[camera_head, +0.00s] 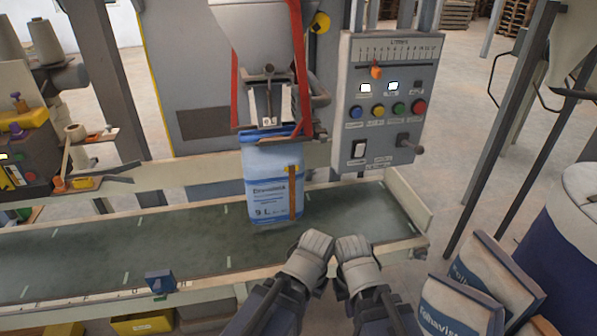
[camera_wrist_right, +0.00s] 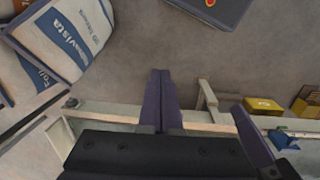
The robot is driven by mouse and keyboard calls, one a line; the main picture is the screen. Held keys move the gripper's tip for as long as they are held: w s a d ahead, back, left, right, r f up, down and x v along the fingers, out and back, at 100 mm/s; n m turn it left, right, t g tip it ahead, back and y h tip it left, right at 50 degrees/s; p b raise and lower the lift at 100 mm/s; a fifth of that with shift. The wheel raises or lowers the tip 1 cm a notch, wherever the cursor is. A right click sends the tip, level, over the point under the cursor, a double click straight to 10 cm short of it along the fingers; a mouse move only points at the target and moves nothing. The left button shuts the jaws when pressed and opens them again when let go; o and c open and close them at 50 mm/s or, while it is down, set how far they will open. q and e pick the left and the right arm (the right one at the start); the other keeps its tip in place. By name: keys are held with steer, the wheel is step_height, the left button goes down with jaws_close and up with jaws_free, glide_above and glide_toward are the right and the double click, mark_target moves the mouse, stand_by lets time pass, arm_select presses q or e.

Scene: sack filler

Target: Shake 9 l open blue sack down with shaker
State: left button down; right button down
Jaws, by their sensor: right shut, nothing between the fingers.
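A blue and white sack marked 9 L (camera_head: 265,180) stands upright on the green belt, its blue top just under the filling spout (camera_head: 268,100). I cannot tell whether its mouth is open or gripped there. No part is clearly marked as a shaker. My right gripper (camera_head: 355,262) is in front of the conveyor's front edge, to the lower right of the sack and apart from it. Its fingers (camera_wrist_right: 165,72) are together and empty in the wrist view. My left gripper (camera_head: 310,258) is close beside it; its fingers cannot be made out.
A control panel (camera_head: 385,90) with coloured buttons, a rocker switch (camera_head: 360,149) and a lever (camera_head: 405,141) stands right of the spout. Printed sacks (camera_head: 460,300) stand at lower right. A blue clamp (camera_head: 160,282) sits on the front rail. The belt (camera_head: 110,245) left of the sack is clear.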

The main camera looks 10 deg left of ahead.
mark_target(359, 148)
steer(key=w+d+r+n+t+h+b, duration=0.1)
steer(key=w+d+r+t, duration=0.2)
steer(key=w, duration=0.4)
steer(key=w+d+r+n+t+b, duration=0.1)
steer(key=w+d+t, duration=0.25)
steer(key=w, duration=0.25)
steer(key=w+d+r+t+h+b, duration=0.1)
steer(key=w+d+r+t, duration=0.2)
steer(key=w, duration=0.4)
steer(key=w+d+r+n+t+b, duration=0.1)
steer(key=w+r+n+t, duration=0.3)
steer(key=w+r+t, duration=0.15)
steer(key=a+r+n+t+y+b, duration=0.2)
steer(key=a+r+n+y, duration=0.3)
steer(key=n+y, duration=0.5)
steer(key=shift+s+r+n+t+y, duration=0.3)
steer(key=shift+r+n+t, duration=0.45)
steer(key=shift+n, duration=0.55)
steer(key=shift+w, duration=0.1)
steer(key=p+x, duration=0.1)
steer(key=x, duration=1.2)
steer(key=shift+w+a+p, duration=0.1)
steer(key=shift+w+p, duration=0.3)
steer(key=shift+r, duration=0.1)
